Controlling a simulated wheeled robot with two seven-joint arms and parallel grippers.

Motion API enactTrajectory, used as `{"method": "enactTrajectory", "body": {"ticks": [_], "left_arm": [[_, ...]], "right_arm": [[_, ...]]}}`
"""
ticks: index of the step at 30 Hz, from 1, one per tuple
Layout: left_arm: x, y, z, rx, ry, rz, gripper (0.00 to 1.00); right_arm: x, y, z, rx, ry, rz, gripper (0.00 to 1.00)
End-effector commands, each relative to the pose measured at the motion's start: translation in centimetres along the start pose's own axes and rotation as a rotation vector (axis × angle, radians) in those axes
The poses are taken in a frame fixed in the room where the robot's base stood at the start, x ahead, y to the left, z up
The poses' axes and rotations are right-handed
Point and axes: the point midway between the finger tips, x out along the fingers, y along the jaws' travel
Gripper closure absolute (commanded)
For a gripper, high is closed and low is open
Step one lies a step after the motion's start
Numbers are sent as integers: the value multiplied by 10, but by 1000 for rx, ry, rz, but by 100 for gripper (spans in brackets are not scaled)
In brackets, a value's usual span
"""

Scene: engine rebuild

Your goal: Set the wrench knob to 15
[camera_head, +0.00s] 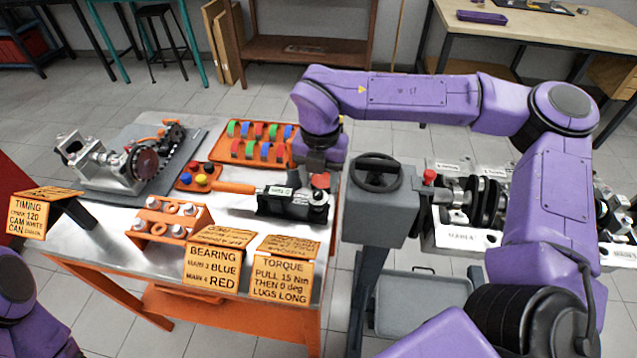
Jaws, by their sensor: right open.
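The torque wrench has an orange handle (235,187) and a dark body (283,206) with a small green display (278,191). It lies near the right end of the metal-topped orange table (225,217). A red knob (320,181) sits at its right end. My right gripper (319,168) points down just above the knob and is open. Its fingers are small and dark here, and I cannot tell whether they touch the knob. The display reading is too small to make out. My left gripper is out of view; only purple parts of my left arm show at lower left.
A torque sign (281,277) reads "PULL 15 Nm THEN 0 deg LUGS LONG". A bearing sign (217,262) stands beside it. An orange tray (222,150) of coloured pieces lies behind the wrench. A grey stand with a handwheel (378,215) is close on the right.

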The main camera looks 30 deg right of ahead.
Motion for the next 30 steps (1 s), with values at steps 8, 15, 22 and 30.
{"method": "enactTrajectory", "body": {"ticks": [8,15,22,30], "left_arm": [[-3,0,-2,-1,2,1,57],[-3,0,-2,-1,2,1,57],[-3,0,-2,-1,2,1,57],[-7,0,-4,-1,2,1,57]], "right_arm": [[34,0,1,0,1,-1,49],[35,1,1,0,0,0,49],[35,1,1,0,0,0,100],[33,1,1,-30,0,-1,100]]}}
